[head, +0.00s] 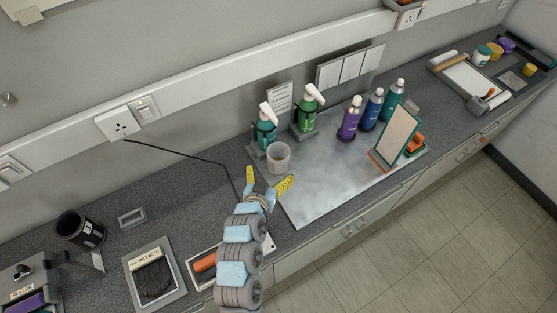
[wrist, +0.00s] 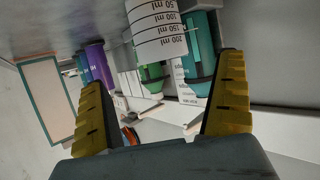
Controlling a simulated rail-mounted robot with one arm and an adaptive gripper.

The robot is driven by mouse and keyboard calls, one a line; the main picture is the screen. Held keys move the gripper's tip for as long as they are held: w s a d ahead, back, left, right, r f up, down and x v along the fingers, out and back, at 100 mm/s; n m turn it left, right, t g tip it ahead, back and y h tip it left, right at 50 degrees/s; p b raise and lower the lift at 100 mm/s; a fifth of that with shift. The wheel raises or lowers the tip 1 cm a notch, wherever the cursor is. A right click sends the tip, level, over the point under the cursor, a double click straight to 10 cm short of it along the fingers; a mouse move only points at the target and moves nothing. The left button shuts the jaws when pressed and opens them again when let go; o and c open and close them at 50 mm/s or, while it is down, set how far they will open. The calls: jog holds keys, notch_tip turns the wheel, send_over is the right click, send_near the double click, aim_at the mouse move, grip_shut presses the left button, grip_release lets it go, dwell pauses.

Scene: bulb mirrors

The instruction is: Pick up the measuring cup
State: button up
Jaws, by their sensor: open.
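The measuring cup (head: 278,157) is a small whitish cup standing upright on the left end of the metal sheet (head: 318,195), in front of the spray bottles. In the wrist view the cup (wrist: 158,30) appears upside down at the top, with black ml markings on its side. My gripper (head: 268,179) is open, with its yellow fingers spread on the near side of the cup. In the wrist view the gripper (wrist: 164,75) has nothing between its fingers, and the cup lies beyond the fingertips, seen between them.
A teal spray bottle (head: 266,132) and a green spray bottle (head: 306,115) stand close behind the cup. Purple (head: 350,120), blue and teal bottles stand further right, with a framed mirror (head: 396,137) in front. The sheet's middle is clear.

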aim_at(281, 149)
jog(key=shift+x, duration=5.35)
jog(key=c, duration=1.2)
jog(key=shift+r, duration=0.1)
